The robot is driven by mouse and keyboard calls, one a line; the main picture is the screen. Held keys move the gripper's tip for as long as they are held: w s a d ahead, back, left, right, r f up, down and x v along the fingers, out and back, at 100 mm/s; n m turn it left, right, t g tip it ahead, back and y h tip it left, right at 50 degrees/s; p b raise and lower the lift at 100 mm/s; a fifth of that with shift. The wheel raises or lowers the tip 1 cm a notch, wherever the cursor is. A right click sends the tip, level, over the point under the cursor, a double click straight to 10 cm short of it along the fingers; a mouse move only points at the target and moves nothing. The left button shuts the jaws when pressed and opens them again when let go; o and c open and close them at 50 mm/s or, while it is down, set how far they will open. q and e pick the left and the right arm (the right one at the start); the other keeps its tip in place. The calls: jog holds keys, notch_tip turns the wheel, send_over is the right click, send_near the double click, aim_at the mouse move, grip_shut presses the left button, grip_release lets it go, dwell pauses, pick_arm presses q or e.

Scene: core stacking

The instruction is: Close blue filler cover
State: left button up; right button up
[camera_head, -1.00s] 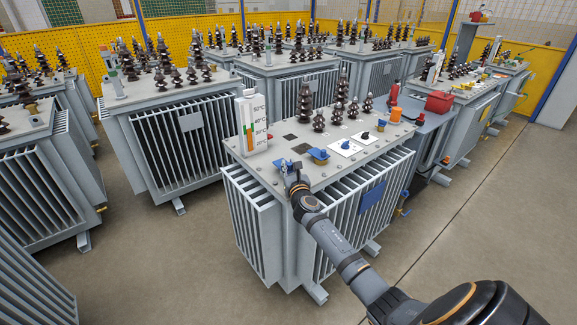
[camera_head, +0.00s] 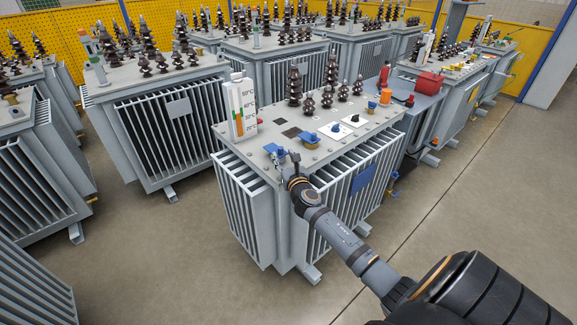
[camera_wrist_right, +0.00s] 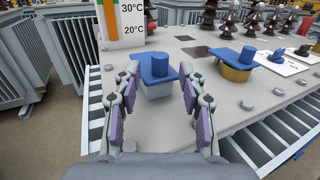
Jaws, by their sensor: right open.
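A blue cover (camera_wrist_right: 155,67) on a whitish base stands near the front left edge of the grey transformer top, and it shows small beside my gripper in the head view (camera_head: 280,153). My right gripper (camera_wrist_right: 158,78) is open, with its purple-padded fingers on either side of this cover in the wrist view. I cannot tell whether they touch it. A second blue cap (camera_wrist_right: 239,57) on a brass base sits to its right; in the head view it is at the blue spot (camera_head: 309,137). I cannot tell which is the filler cover. My left gripper is not in view.
A tall temperature gauge (camera_head: 242,108) stands behind the left cover. Dark insulators (camera_head: 294,88), two white plates with knobs (camera_head: 352,121) and an orange cap (camera_head: 385,97) occupy the top. Other transformers (camera_head: 165,115) stand around; the floor at the right is clear.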

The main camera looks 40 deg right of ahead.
jog(key=v, duration=0.7)
jog(key=shift+s, duration=0.3)
jog(key=shift+r, duration=0.1)
